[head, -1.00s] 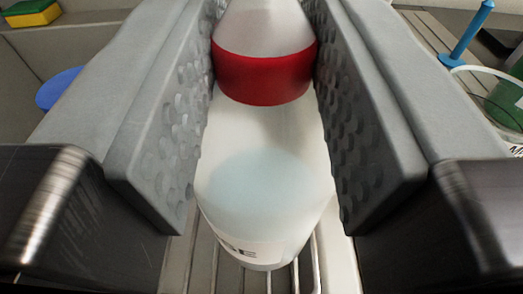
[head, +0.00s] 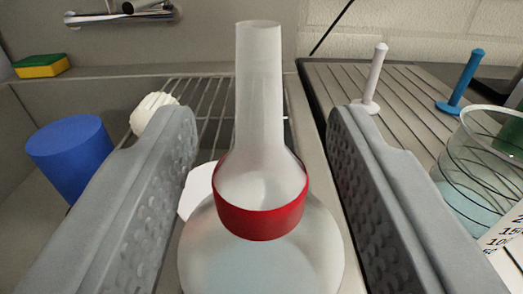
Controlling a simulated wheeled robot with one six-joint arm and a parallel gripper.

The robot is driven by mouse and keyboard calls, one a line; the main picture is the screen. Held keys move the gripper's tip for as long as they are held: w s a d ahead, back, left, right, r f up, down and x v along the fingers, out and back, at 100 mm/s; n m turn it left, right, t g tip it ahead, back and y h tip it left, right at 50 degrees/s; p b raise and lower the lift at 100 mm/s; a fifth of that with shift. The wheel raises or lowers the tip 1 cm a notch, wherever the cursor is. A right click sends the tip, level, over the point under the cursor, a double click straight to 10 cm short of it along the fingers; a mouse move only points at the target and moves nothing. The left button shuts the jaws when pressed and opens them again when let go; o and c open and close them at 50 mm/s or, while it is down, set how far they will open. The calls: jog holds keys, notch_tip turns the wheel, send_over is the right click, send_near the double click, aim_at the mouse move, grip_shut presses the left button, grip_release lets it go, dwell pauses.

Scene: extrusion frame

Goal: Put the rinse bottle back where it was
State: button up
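The rinse bottle (head: 260,215) is a pale, translucent bottle with a long neck, a red band around its shoulder and light blue liquid in its round lower body. It looks upright in the middle of the head view, in or over the wire rack area; its base is out of view. My gripper (head: 262,130) is open. One grey dimpled finger is on each side of the bottle, with visible gaps between the fingers and the red band.
Behind is a wire rack (head: 213,100), with a white ribbed object (head: 154,112) on it. Left are a blue cup (head: 70,155) and a sponge (head: 41,65). Right, a ribbed board (head: 400,100) holds a white peg (head: 375,80) and a blue peg (head: 463,80), near a glass beaker (head: 470,165).

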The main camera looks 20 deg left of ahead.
jog(key=shift+r, duration=0.1)
jog(key=v, duration=1.2)
jog(key=s+a+r+m+t+h, duration=0.1)
jog(key=s+r+h, duration=0.25)
jog(key=s, duration=0.65)
jog(key=s+r+m+t+h, duration=0.1)
jog(key=s+r+m+h, duration=0.1)
jog(key=s+r, duration=0.5)
jog(key=s+a+f+g, duration=0.1)
jog(key=s+f, duration=0.2)
jog(key=s, duration=0.8)
jog(key=s+a+f, duration=0.1)
jog(key=s+f, duration=0.3)
jog(key=s, duration=0.8)
jog(key=shift+s+a+m+g, duration=0.3)
jog(key=shift+a+g, duration=0.05)
jog(key=shift+g, duration=0.05)
